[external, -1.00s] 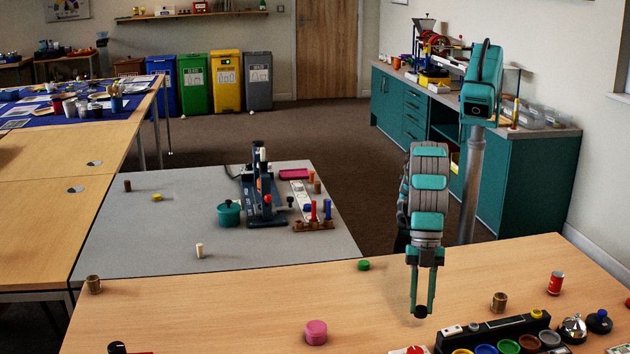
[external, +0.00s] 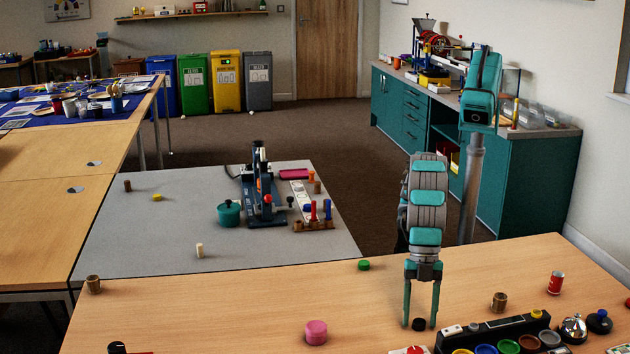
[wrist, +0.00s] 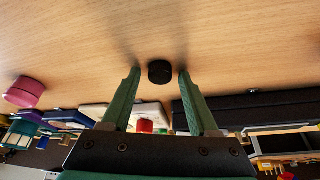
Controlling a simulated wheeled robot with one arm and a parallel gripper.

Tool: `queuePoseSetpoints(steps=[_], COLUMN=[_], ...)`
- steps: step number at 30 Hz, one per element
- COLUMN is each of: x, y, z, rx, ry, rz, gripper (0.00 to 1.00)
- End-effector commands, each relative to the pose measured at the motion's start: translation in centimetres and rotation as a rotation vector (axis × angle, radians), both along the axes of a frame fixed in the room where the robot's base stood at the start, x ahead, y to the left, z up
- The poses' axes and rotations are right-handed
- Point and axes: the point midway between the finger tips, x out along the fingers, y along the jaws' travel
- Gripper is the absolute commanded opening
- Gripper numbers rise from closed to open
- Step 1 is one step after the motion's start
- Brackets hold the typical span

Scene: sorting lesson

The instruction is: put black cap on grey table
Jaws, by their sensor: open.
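The black cap (external: 419,324) lies on the wooden table (external: 230,300) in the external view. It also shows in the wrist view (wrist: 160,72) as a short dark disc between and just past the fingertips. My gripper (external: 420,322) is open, points down and has its fingers on either side of the cap. In the wrist view a gap shows between each finger and the cap. The grey table (external: 130,240) stands beyond the wooden table, at the left and middle of the external view.
A pink cylinder (external: 316,332) and a green cap (external: 363,265) stand on the wooden table. A black rack (external: 495,333) with coloured pots is close right of my gripper. The grey table holds a teal pot (external: 229,213) and a dark press; its front left area is mostly clear.

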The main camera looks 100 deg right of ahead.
Motion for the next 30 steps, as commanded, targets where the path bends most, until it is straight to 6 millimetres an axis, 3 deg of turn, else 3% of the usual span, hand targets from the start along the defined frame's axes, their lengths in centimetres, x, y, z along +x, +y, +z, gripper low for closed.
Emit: queuePoseSetpoints(steps=[8,24,30], x=[0.0,-1.1,-1.3], y=[-0.2,-3.4,-4.1], z=[0.7,9.4,10.9], rx=[0.000,0.006,0.003], ry=[0.000,-0.002,-0.001], rz=[0.000,0.000,0.001], gripper=[0.60,0.60,0.60])
